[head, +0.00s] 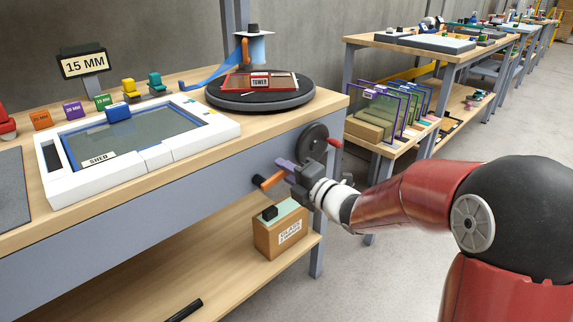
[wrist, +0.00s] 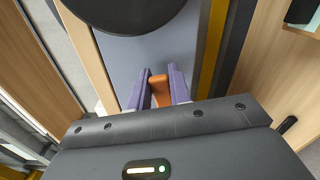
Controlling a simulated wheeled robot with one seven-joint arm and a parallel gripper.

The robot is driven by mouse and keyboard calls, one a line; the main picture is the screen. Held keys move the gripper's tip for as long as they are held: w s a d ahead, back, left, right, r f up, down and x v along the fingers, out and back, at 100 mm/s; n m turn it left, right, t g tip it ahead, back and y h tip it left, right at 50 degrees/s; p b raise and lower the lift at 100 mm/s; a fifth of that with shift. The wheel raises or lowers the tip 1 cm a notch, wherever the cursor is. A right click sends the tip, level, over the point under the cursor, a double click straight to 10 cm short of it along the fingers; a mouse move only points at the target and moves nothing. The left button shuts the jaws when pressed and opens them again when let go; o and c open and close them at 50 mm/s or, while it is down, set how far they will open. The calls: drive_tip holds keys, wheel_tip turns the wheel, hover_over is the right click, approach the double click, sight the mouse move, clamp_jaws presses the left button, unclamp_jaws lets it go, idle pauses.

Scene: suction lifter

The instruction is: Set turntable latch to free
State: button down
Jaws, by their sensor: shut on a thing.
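An orange lever (head: 271,181), which looks like the turntable latch, sticks out from the grey front of the bench below the turntable. The turntable (head: 230,100) is a dark disc on the bench top, bearing a red frame labelled TOWER. My gripper (head: 281,172) is at the bench front with its purple fingers shut on the orange lever. In the wrist view the orange lever (wrist: 160,90) shows between the two purple fingers. Its base and any latch markings are hidden or too small to read.
A dark handwheel (head: 312,142) with a red knob (head: 335,143) is close beside my gripper on the bench front. A box labelled GLASS (head: 271,240) stands on the lower shelf beneath. A white frame (head: 185,148) lies on the bench top. Open floor is at the right.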

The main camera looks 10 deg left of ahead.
drive_tip(key=shift+f, duration=0.1)
idle(0.3)
drive_tip(key=c, duration=1.3)
unclamp_jaws()
drive_tip(key=shift+d, duration=0.1)
drive_tip(key=v, duration=0.7)
drive_tip(key=shift+s+d, duration=0.25)
drive_tip(key=shift+d, duration=0.05)
